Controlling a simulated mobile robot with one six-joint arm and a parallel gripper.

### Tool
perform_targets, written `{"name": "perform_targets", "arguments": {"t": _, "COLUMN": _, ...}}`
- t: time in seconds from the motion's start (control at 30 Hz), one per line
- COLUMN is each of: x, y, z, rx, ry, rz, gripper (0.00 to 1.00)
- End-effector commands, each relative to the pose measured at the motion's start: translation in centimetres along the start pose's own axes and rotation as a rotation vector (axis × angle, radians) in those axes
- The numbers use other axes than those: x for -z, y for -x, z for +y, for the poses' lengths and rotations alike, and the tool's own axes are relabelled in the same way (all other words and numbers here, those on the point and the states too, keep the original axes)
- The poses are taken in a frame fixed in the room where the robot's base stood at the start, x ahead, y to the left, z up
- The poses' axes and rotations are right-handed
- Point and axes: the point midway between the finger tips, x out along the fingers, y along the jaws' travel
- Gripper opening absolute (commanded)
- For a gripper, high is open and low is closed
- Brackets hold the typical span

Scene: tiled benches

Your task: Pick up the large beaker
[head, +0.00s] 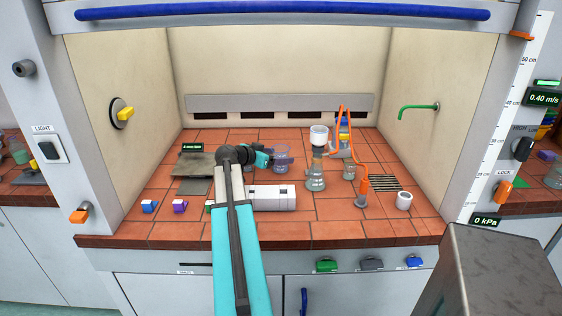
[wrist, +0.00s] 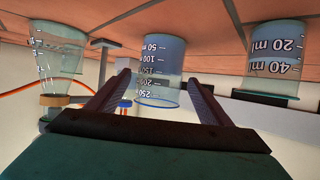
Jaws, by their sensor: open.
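The large beaker (wrist: 160,58), clear glass with markings up to 250 and blue liquid, is upside down in the wrist view, which is itself inverted. It appears between my fingertips, with a gap on each side. In the head view, glass that seems to be this beaker (head: 277,170) shows just below my fingers, partly covered by them. My gripper (head: 285,159) is open and empty, pointing right above the tiles. Its dark fingers also show in the wrist view (wrist: 161,84). I cannot tell how far the fingertips reach around the glass.
A smaller beaker (wrist: 272,48) marked 20 and 40 ml stands to one side, a conical flask (wrist: 60,50) to the other. The flask setup (head: 316,177) has a funnel and orange tubing (head: 364,170). A white device (head: 272,198) lies in front.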

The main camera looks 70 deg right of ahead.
Motion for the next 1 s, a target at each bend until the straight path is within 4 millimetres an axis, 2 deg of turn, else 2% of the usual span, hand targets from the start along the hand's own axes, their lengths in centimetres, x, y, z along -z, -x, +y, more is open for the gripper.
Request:
{"name": "perform_targets", "arguments": {"t": 0.5, "x": 0.1, "y": -5.2, "z": 0.0, "rx": -0.002, "ry": 0.000, "rz": 0.000, "gripper": 0.73}}
{"name": "perform_targets", "arguments": {"t": 1.0, "x": 0.1, "y": -5.5, "z": 0.1, "rx": -0.002, "ry": -0.001, "rz": 0.000, "gripper": 0.73}}
